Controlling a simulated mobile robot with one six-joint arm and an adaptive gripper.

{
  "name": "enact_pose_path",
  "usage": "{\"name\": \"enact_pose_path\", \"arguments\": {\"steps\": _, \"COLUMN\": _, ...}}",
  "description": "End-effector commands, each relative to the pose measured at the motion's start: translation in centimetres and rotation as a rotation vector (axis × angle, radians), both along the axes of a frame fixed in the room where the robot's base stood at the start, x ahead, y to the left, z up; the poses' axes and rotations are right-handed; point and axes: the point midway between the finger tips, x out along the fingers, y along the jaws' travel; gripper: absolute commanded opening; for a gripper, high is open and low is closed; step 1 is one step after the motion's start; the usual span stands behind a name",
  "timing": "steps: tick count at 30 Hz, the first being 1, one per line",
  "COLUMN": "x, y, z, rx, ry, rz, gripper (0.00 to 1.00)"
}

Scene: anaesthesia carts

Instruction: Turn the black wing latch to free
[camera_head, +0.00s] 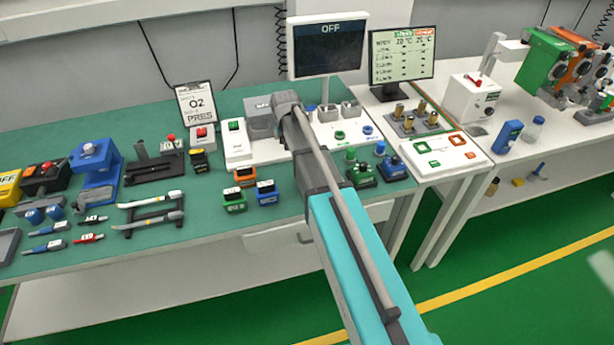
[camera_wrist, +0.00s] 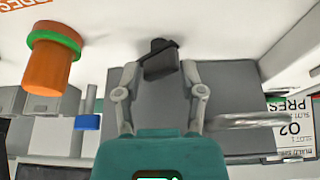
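The black wing latch (camera_wrist: 160,62) shows in the wrist view on the edge of a dark grey box (camera_wrist: 232,90), where the box meets a white surface. Its thin bar lies slanted, higher at the right. My gripper (camera_wrist: 160,70) is open, with one finger on each side of the latch. I cannot tell whether either fingertip touches it. In the head view my arm reaches over the bench to the grey box (camera_head: 259,124), and my gripper (camera_head: 285,103) is down beside it. The latch is hidden there behind my arm.
An orange cylinder with a green ring (camera_wrist: 52,58) stands close to the left in the wrist view. A dark screen reading OFF (camera_head: 330,48) stands behind my gripper. A white unit with a green button (camera_head: 236,145) is to its left. Small connectors crowd the bench.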

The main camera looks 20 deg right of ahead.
Motion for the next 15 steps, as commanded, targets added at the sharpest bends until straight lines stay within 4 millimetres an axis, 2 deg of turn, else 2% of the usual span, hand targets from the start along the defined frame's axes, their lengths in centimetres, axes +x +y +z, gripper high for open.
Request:
{"name": "enact_pose_path", "arguments": {"steps": 2, "x": 0.0, "y": 0.0, "z": 0.0, "rx": 0.001, "ry": 0.000, "rz": 0.042, "gripper": 0.50}}
{"name": "enact_pose_path", "arguments": {"steps": 15, "x": -1.5, "y": 0.0, "z": 4.0, "rx": 0.000, "ry": 0.000, "rz": 0.050, "gripper": 0.50}}
